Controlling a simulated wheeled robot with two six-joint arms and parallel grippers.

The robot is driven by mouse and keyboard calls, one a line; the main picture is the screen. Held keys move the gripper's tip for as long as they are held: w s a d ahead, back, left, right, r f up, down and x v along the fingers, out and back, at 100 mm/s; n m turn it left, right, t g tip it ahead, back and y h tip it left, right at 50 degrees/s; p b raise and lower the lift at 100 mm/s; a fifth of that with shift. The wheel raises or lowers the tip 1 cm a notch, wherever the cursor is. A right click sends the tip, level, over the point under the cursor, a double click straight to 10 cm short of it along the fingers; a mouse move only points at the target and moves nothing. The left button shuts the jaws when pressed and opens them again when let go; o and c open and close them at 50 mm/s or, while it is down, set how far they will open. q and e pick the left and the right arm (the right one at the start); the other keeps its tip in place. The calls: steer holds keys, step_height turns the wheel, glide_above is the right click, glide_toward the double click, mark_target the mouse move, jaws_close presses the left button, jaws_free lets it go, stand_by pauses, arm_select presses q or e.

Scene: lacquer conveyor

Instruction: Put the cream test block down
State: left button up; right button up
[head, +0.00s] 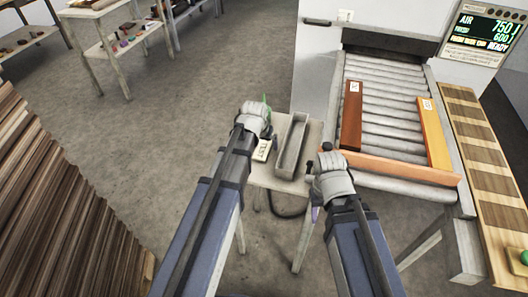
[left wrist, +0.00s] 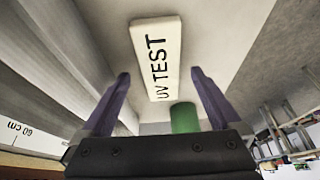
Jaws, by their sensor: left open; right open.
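The cream test block (head: 261,150), marked "UV TEST", lies on the small side table (head: 284,180), beside my left gripper (head: 264,112). In the left wrist view the block (left wrist: 157,58) lies flat, its near end between the tips of my open left gripper (left wrist: 160,74). Neither finger appears to be closed on it. My right gripper (head: 319,158) is open near the front left corner of the conveyor, its fingers mostly hidden by its own wrist.
A long grey metal trough (head: 292,146) stands on the side table, right of the block. A green cylinder (left wrist: 184,117) stands near my left fingers. The roller conveyor (head: 385,105) carries a red-brown board (head: 352,115), a yellow board (head: 434,134) and an orange front bar (head: 390,166).

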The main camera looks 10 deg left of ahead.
mark_target(263, 147)
arm_select(q)
steer(key=shift+w+f, duration=0.2)
steer(key=shift+f, duration=0.35)
steer(key=shift+r, duration=0.1)
arm_select(e)
steer(key=shift+f, duration=0.45)
arm_select(q)
steer(key=c, duration=1.5)
steer(key=shift+o, duration=0.2)
step_height(263, 147, up, 10)
steer(key=p, duration=1)
arm_select(e)
step_height(263, 147, up, 10)
